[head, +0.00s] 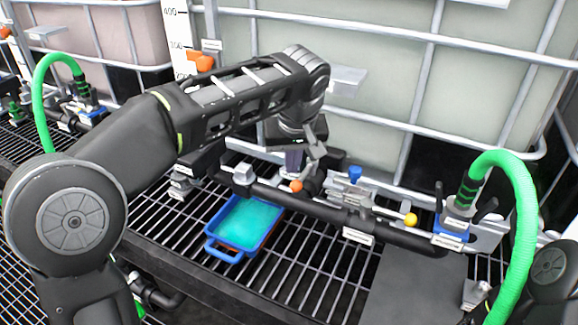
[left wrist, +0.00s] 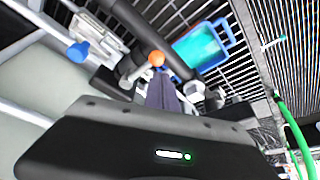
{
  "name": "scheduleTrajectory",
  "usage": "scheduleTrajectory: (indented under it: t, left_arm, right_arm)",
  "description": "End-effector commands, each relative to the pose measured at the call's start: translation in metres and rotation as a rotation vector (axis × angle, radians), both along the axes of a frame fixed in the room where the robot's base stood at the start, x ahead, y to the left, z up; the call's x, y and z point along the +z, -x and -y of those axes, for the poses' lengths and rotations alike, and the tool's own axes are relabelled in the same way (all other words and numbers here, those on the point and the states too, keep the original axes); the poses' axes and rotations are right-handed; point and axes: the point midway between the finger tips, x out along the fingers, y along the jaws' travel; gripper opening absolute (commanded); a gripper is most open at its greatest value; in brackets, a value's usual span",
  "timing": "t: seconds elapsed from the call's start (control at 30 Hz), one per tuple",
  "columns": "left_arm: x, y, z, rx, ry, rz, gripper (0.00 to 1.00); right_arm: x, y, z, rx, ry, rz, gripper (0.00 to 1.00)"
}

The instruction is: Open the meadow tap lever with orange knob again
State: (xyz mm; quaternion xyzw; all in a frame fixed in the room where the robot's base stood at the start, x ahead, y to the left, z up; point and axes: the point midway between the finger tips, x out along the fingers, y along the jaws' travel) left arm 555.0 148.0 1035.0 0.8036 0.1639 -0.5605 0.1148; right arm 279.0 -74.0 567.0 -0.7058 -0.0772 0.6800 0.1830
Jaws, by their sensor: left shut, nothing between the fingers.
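The orange knob (head: 296,186) sits on the end of a tap lever at the black manifold pipe (head: 340,217). In the left wrist view the orange knob (left wrist: 156,58) lies just beyond my fingertips. My left gripper (head: 293,168) is shut and empty, pointing down right above or beside the knob. Its closed fingers (left wrist: 163,82) also show in the left wrist view. I cannot tell whether they touch the knob. The lever's pivot and part of the valve are hidden behind the gripper. My right gripper is not in view.
A blue tray (head: 211,251) with teal liquid stands on the grating below the pipe. A blue valve handle (head: 355,174) and a yellow knob (head: 410,220) sit to the right along the pipe. A green hose (head: 525,215) rises at the right. A caged tank (head: 400,80) stands behind.

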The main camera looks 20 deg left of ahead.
Motion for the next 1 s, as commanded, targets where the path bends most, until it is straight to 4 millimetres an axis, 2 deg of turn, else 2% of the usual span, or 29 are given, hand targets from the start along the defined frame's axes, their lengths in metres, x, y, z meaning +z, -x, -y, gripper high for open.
scheduleTrajectory:
  t: [0.1, 0.2, 0.63, 1.0]
  left_arm:
    - [0.018, 0.004, 0.001, 0.002, 0.0, 0.004, 0.0]
    - [0.027, 0.007, 0.002, 0.004, -0.001, 0.005, 0.0]
    - [0.034, 0.008, 0.001, 0.005, -0.002, 0.006, 0.0]
    - [0.089, 0.008, 0.001, 0.006, -0.002, 0.006, 0.0]
  right_arm:
    - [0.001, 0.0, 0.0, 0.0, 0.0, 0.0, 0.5]
    - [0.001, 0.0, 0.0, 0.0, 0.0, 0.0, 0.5]
    - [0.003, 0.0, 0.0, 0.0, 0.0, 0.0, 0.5]
    - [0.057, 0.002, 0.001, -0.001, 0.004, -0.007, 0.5]
